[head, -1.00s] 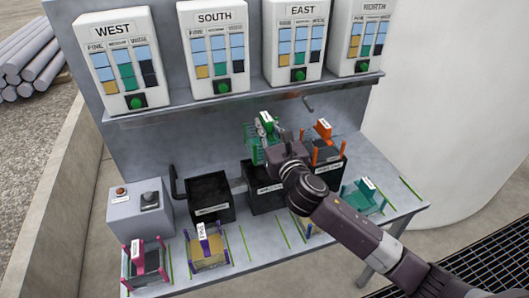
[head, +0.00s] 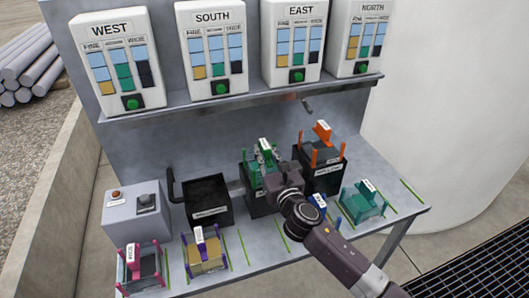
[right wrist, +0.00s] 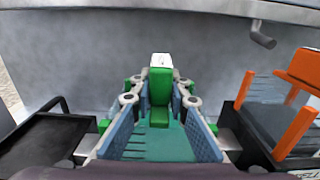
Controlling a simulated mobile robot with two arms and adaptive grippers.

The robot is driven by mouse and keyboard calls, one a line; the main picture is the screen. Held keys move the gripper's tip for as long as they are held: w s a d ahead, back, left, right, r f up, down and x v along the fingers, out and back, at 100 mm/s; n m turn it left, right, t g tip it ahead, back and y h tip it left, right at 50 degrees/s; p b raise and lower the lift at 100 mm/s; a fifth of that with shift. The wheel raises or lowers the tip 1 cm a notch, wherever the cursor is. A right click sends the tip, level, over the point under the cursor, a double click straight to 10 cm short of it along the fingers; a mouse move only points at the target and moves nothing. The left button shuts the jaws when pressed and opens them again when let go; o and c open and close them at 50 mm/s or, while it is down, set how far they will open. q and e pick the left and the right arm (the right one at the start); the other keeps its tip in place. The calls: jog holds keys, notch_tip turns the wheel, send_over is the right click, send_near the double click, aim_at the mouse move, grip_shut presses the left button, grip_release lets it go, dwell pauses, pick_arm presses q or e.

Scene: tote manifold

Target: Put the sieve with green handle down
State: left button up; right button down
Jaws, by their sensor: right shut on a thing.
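The sieve with green handle (head: 250,177) is held by my right gripper (head: 266,156) at the middle black bin (head: 262,206). In the right wrist view, my two fingers close on both sides of its upright green handle (right wrist: 160,88), and its teal mesh shows below. The sieve looks level and sits low at the bin's opening. I cannot tell whether it rests on the rim. My wrist hides part of the sieve and bin. My left gripper is not in view.
An orange sieve (head: 322,130) stands on the right black bin (head: 326,180), close beside. The left black bin (head: 209,207) is open on top. Magenta (head: 131,258), purple (head: 199,235), blue and teal (head: 368,187) sieves line the front of the bench. A shelf (head: 240,103) runs above.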

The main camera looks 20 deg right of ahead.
jog(key=c, duration=1.8)
grip_release()
jog(key=shift+f, duration=0.1)
jog(key=shift+c, duration=0.2)
jog(key=shift+r, duration=0.25)
jog(key=s+b, duration=0.1)
jog(key=s, duration=1.1)
jog(key=shift+d, duration=0.2)
jog(key=shift+f, duration=0.1)
